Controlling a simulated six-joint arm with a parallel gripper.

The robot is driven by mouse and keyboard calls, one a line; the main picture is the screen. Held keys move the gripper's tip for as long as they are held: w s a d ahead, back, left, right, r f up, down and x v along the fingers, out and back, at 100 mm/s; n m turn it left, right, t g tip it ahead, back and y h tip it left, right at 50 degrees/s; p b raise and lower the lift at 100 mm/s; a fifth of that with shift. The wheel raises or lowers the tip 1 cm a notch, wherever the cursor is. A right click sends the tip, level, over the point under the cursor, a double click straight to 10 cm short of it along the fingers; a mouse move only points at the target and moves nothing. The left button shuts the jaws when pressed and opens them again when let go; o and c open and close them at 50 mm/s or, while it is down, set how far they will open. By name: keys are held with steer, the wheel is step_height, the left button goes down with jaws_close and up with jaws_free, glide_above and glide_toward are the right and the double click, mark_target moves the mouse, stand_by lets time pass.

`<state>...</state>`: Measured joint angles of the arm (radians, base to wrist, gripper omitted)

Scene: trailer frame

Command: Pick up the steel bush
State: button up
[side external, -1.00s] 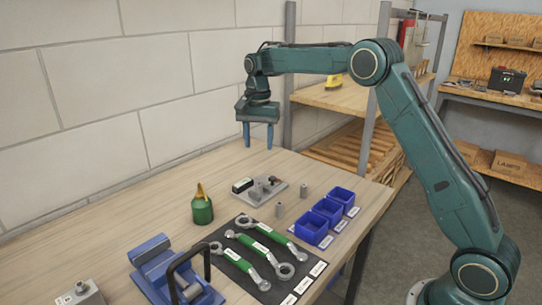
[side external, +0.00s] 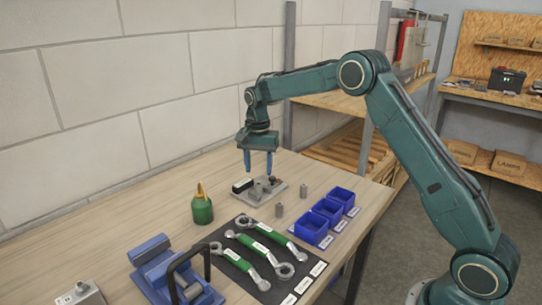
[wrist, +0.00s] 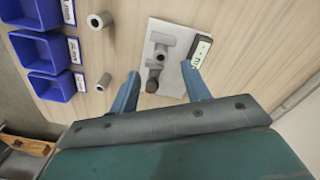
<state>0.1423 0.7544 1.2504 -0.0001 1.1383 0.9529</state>
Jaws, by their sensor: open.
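Two grey metal cylinders that look like steel bushes stand upright on the bench: the nearer one (side external: 279,210) and the farther one (side external: 304,191). In the wrist view they are left of my jaws, one at the upper left (wrist: 95,21) and one lower (wrist: 104,81). More grey cylindrical parts (wrist: 160,48) are on a light fixture plate (side external: 259,200); I cannot tell if one is a loose bush. My gripper (side external: 259,172) is open and empty, pointing down above that plate. In the wrist view its fingers (wrist: 161,82) straddle the lower end of the plate.
A black labelled block (side external: 242,186) sits at the plate's edge. Blue bins (side external: 327,208) stand to the right. A green container (side external: 202,210), a dark mat (side external: 277,241) with green-handled wrenches and a blue vise (side external: 164,268) are nearer. Bare bench lies left of the plate.

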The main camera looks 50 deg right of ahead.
mark_target(259, 184)
steer(key=shift+f, duration=0.4)
steer(key=shift+a+f, duration=0.1)
steer(key=shift+f, duration=2.5)
jaws_close()
steer(key=shift+r, duration=0.15)
step_height(259, 184, up, 20)
